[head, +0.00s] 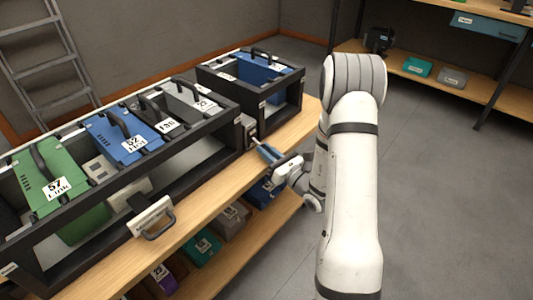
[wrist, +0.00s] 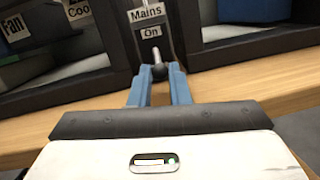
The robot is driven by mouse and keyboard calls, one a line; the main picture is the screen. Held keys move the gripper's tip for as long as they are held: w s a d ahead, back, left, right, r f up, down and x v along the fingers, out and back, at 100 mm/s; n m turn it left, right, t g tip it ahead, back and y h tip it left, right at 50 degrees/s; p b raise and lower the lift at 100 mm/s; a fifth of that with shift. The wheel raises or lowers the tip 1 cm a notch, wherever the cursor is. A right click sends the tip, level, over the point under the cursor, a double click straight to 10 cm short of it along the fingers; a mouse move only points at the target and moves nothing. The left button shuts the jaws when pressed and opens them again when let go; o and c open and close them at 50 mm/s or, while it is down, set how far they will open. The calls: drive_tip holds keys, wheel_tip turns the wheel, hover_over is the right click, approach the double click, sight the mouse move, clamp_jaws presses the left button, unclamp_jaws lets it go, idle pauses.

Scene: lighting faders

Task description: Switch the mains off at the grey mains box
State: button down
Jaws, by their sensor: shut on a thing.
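The grey mains box (head: 250,128) sits at the shelf front, between the large black rack and the smaller black rack. In the wrist view its face (wrist: 146,22) carries the labels "Mains" and, below it, "On". A metal lever with a dark round knob (wrist: 176,73) sticks out below the "On" label. My gripper (wrist: 158,74) has its blue fingers closed around the knob, one finger on each side. In the head view my gripper (head: 259,147) reaches the box from the right; the lever is mostly hidden there.
The smaller rack (head: 285,100) holds a blue one. A white-fronted handle (head: 152,216) sticks out at the large rack's front. The wooden shelf edge (head: 215,188) runs under my gripper. Open floor lies right.

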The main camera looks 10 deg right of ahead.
drive_tip(key=c, duration=1.4)
unclamp_jaws()
drive_tip(key=shift+o, duration=0.2)
drive_tip(key=p+v, duration=0.1)
drive_tip(key=v, duration=0.7)
drive_tip(key=shift+a+r, duration=0.1)
drive_tip(key=shift+a, duration=0.05)
